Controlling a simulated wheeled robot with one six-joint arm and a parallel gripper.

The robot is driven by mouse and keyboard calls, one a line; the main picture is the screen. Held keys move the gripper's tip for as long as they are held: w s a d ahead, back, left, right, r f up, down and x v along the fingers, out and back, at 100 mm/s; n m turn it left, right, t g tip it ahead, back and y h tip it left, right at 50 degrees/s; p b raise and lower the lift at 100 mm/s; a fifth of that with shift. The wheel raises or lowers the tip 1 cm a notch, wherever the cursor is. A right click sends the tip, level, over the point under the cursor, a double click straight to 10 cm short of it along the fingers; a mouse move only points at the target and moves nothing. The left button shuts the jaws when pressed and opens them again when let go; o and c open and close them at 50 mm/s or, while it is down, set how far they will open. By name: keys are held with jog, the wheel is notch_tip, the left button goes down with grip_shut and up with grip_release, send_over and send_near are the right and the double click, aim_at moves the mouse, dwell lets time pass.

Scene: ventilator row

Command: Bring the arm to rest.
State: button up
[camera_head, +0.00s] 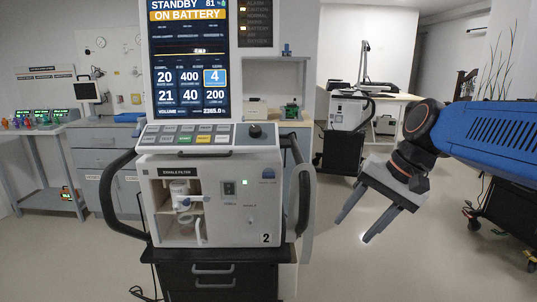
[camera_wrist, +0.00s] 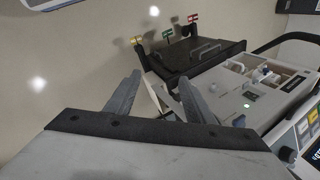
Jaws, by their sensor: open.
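My gripper (camera_head: 358,222) is at the right in the head view, with its two grey fingers spread and nothing between them. It points down and to the left over the floor, to the right of the ventilator (camera_head: 265,210) marked 2 and apart from it. In the wrist view my gripper (camera_wrist: 158,100) shows both fingers apart and empty. The ventilator (camera_wrist: 245,105) shows there at the right. Its screen (camera_head: 189,60) reads "STANDBY ON BATTERY", and its filter compartment (camera_head: 160,225) is open at the front.
A second ventilator (camera_head: 348,110) stands behind, near a white table (camera_head: 392,97). A bench (camera_head: 45,130) with small coloured items is at the left. Open floor (camera_head: 400,270) lies below my gripper.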

jog(key=s+d+f+n+t+h, duration=0.1)
jog(key=s+d+f+n+h, duration=0.1)
jog(key=s+d+f, duration=0.2)
jog(key=s+d+f+n+t+h, duration=0.1)
jog(key=s+d+f+n+h, duration=0.1)
jog(key=s+d+f, duration=0.3)
jog(key=s+f, duration=0.4)
jog(key=shift+n+t+h, duration=0.3)
jog(key=shift+n+t, duration=0.1)
jog(key=shift+s+r, duration=0.1)
dwell(1.9)
grip_shut()
dwell(1.6)
